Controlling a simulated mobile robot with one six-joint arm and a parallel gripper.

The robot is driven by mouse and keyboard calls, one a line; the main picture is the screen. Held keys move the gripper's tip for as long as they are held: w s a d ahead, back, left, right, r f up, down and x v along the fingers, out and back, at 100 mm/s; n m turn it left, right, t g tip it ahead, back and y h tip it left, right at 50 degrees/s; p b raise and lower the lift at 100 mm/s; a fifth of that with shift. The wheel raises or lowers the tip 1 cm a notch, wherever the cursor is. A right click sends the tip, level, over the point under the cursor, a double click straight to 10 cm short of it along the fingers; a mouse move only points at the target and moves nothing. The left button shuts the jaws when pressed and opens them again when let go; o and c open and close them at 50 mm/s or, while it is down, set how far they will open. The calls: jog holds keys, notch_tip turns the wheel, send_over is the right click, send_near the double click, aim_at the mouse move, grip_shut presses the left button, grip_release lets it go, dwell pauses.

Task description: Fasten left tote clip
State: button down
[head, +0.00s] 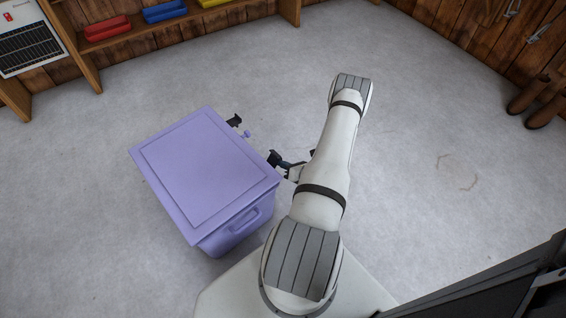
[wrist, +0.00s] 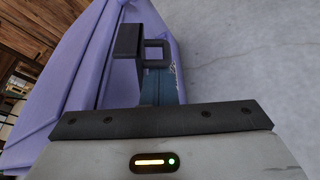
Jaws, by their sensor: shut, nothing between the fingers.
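The purple tote (head: 228,232) stands on the floor with its lid (head: 205,170) lying flat on top. Along its right side in the head view are two dark clips: a far one (head: 234,120), standing out from the tote, and a near one (head: 273,157) by the lid's edge. My gripper (head: 287,165) is shut and empty, close beside the near clip; the arm partly hides it, and I cannot tell whether they touch. In the wrist view a dark upright piece with a square loop (wrist: 155,42) shows against the tote's side; the fingertips cannot be made out clearly.
A small purple knob (head: 247,134) sits beside the far clip. A wooden shelf (head: 185,18) with red, blue and yellow trays is at the back. Brown boots (head: 540,100) stand at the far right. The grey floor (head: 430,120) to the right is clear.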

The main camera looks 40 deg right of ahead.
jog(key=shift+s+d+r, duration=0.1)
dwell(0.5)
notch_tip(320, 180, down, 4)
jog(key=a+b, duration=0.2)
jog(key=b, duration=0.1)
jog(key=p+v, duration=0.3)
jog(key=v, duration=0.7)
jog(key=shift+r, duration=0.25)
